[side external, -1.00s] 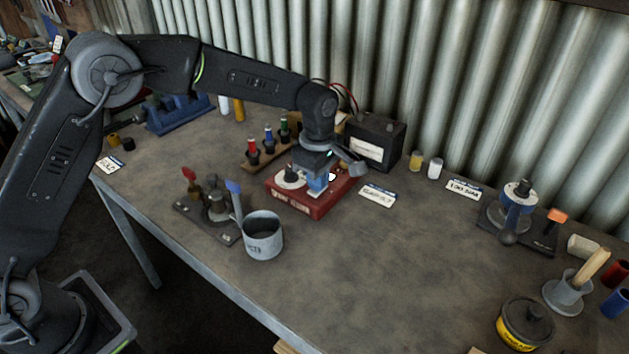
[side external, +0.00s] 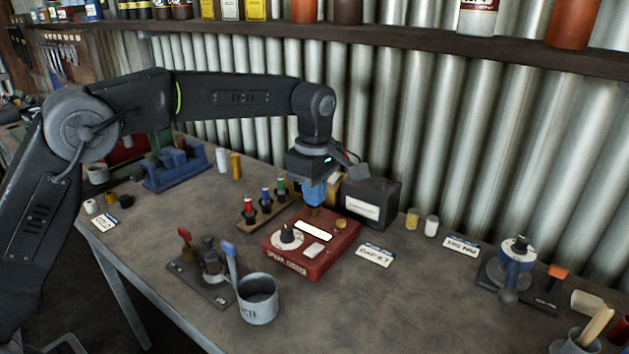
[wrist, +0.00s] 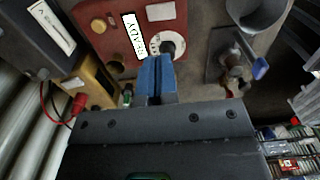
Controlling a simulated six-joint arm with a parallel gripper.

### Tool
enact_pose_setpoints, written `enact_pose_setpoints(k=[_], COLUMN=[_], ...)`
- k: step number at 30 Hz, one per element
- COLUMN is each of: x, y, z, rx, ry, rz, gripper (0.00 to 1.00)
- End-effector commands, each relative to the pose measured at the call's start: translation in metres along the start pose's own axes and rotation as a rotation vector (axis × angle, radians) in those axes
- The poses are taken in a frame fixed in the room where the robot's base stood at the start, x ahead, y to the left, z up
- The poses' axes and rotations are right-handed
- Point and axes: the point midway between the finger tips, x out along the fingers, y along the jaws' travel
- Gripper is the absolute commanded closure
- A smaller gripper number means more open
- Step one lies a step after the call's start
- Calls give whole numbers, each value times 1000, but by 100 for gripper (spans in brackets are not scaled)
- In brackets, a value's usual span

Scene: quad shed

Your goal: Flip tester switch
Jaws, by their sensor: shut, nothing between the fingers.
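The red spark tester (side external: 322,262) sits on the bench below my gripper. Its top carries a white dial with a dark knob (side external: 287,235), a small pale plate (side external: 313,250), a white label strip (side external: 313,231) and a round brass piece (side external: 341,223). In the wrist view the strip (wrist: 133,36) reads "READY". My gripper (side external: 314,203) has blue fingers pressed together and empty, held above the tester's back edge. The wrist view shows the fingertips (wrist: 155,60) in front of the dial and strip. I cannot tell which part is the switch.
A rack with red, blue and green-topped pieces (side external: 264,206) stands left of the tester. A dark battery-like box (side external: 371,203) is behind it on the right. A grey cup (side external: 258,300) and a levered fixture (side external: 207,268) stand front left.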

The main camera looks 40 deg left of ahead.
Motion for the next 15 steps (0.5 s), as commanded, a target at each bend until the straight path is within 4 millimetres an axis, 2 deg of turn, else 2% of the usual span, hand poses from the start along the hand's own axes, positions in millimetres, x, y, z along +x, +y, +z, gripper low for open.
enact_pose_setpoints(k=[3, 6, 15], x=[-17, -24, -28], y=[0, 0, 0], z=[0, 0, 0], rx=[0, 0, 0], ry=[0, 0, 0], rz=[2, 1, 0], gripper=[100, 100, 100])
